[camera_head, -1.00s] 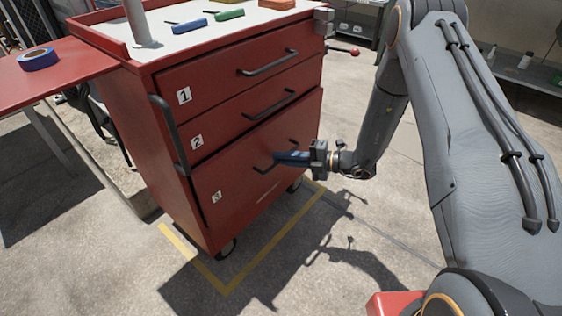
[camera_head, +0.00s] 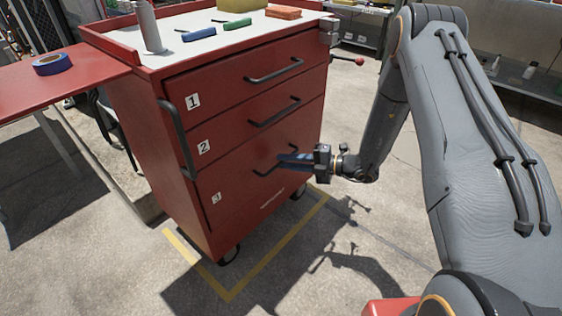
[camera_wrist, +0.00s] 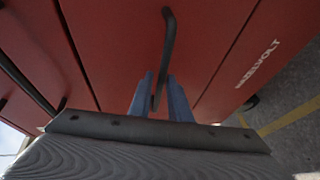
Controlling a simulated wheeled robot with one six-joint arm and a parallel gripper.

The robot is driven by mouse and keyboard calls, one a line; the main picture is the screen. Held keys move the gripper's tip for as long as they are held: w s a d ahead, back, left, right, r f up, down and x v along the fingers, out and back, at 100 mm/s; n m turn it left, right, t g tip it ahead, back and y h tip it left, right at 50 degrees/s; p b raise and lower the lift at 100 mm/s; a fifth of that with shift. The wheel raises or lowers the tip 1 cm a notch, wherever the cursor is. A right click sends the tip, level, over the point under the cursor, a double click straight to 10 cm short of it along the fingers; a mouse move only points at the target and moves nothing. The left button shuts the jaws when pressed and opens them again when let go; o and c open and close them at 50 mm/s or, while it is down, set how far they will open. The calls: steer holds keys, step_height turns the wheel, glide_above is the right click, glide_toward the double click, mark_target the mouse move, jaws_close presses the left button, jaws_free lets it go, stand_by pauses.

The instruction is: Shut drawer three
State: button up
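Drawer three (camera_head: 240,192) is the lowest red drawer of the cabinet, marked with a "3" label. Its front looks about flush with drawers one and two above. Its dark bar handle (camera_head: 266,165) also shows in the wrist view (camera_wrist: 168,45). My gripper (camera_head: 290,159) is at this handle. In the wrist view its two blue fingers (camera_wrist: 160,85) stand apart, one on each side of the bar, with small gaps visible. The gripper looks open. Whether a fingertip touches the drawer front is hidden.
Drawer one (camera_head: 240,85) and drawer two (camera_head: 250,122) look shut. Several tools lie on the white cabinet top (camera_head: 195,50). A red side table (camera_head: 70,80) holds a blue tape roll (camera_head: 52,64). Yellow floor lines (camera_head: 262,265) edge the cabinet; the floor in front is clear.

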steer(key=v, duration=0.5)
steer(key=shift+s+d+p, duration=0.1)
steer(key=shift+d+p, duration=0.25)
steer(key=shift+d, duration=0.05)
steer(key=shift+r, duration=0.1)
